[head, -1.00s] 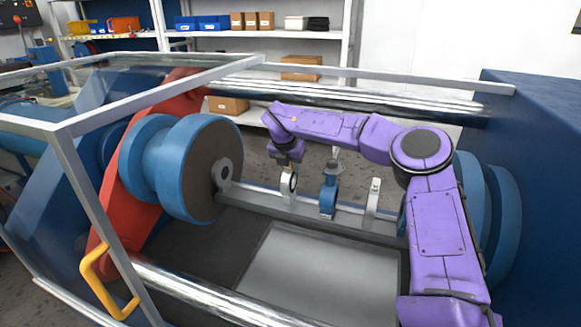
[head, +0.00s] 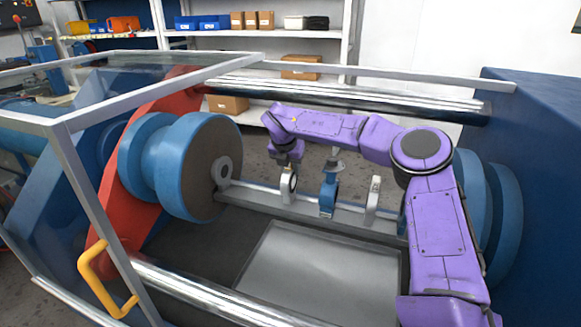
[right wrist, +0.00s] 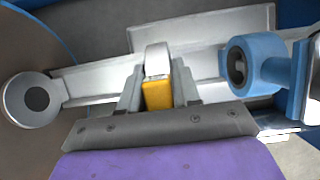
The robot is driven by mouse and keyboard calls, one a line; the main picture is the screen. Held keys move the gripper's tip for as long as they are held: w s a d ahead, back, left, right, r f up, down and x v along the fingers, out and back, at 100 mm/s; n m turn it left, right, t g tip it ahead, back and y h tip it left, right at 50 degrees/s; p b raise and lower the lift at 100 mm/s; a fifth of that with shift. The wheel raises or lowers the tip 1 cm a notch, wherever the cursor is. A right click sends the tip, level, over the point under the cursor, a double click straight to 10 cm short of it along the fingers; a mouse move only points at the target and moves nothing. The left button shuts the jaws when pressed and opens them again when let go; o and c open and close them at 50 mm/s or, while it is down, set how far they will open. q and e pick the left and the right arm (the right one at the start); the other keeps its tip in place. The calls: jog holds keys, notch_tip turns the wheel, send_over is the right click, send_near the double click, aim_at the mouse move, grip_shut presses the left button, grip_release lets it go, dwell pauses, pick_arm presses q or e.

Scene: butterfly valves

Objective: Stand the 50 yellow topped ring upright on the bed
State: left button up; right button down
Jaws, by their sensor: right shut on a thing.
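The ring with the yellow top (head: 289,186) is a pale, narrow ring with a dark opening, over the bed (head: 347,217) left of the blue valve. My right gripper (head: 289,170) reaches down from above and is shut on its top. In the right wrist view the yellow top (right wrist: 158,95) is between the two grey fingers, with the ring's pale band beyond it. The ring looks upright and its lower end is at the bed; I cannot tell whether it bears on it. My left gripper is not in view.
A blue valve (head: 328,196) stands on the bed just right of the ring, with another pale upright piece (head: 373,194) further right. A large blue disc with a brown face (head: 208,193) and grey hub is at the left. A metal frame encloses the near left.

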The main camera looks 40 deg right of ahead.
jog(key=shift+f+b, duration=0.75)
jog(key=shift+f, duration=0.15)
dwell(1.8)
jog(key=c, duration=1.3)
grip_release()
jog(key=shift+o, duration=0.7)
jog(key=o, duration=0.6)
jog(key=shift+c, duration=0.2)
jog(key=v, duration=1)
jog(key=shift+a+r+p, duration=0.1)
jog(key=shift+r+p, duration=0.15)
jog(key=shift+p, duration=0.1)
